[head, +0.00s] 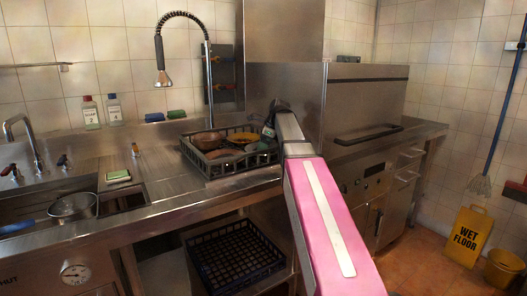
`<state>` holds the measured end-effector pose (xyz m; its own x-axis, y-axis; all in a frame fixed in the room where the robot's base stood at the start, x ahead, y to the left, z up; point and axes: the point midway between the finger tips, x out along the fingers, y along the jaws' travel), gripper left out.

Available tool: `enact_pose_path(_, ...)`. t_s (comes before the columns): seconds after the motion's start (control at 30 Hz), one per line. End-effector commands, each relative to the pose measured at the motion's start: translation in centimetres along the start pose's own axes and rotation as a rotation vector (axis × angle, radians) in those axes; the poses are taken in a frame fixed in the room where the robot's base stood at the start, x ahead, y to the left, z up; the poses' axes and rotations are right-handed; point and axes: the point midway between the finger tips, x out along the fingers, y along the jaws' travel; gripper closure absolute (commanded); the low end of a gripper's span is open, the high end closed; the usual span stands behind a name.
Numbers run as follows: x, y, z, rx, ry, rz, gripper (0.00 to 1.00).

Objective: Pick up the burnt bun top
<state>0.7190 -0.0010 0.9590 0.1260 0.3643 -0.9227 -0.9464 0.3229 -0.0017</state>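No burnt bun top can be made out in the head view. My pink and grey arm reaches forward from the bottom right to the counter. What looks like my gripper (269,130) is a small dark shape at the arm's far end, by the right back side of the black dish rack (228,168). Its fingers are too small and partly covered to tell whether they are open or shut. The rack holds a brown rounded bowl-like thing (207,141) and flat orange and reddish pieces (241,138), too small to name surely.
A steel dishwasher hood (365,105) stands right of my arm. A spray tap (163,75) hangs over the counter. A sink with a strainer (73,206) is at left. An empty-looking black crate (235,257) sits on the lower shelf. A yellow wet-floor sign (467,237) stands at right.

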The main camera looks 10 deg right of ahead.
Motion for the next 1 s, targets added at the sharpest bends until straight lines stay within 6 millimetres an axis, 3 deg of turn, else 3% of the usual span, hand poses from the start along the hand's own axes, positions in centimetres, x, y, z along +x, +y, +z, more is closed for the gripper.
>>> enact_pose_path(0.1,0.5,0.1,-0.1,-0.001,0.003,0.002,0.22)
enact_pose_path(0.2,0.5,0.1,-0.1,0.000,0.004,0.002,0.51)
enact_pose_path(0.67,0.2,0.1,-0.1,0.000,0.004,0.002,0.51)
enact_pose_path(0.87,-1.3,0.0,0.6,-0.001,0.003,0.002,0.52)
enact_pose_path(1.0,-3.4,-0.1,1.4,-0.002,0.002,-0.001,0.52)
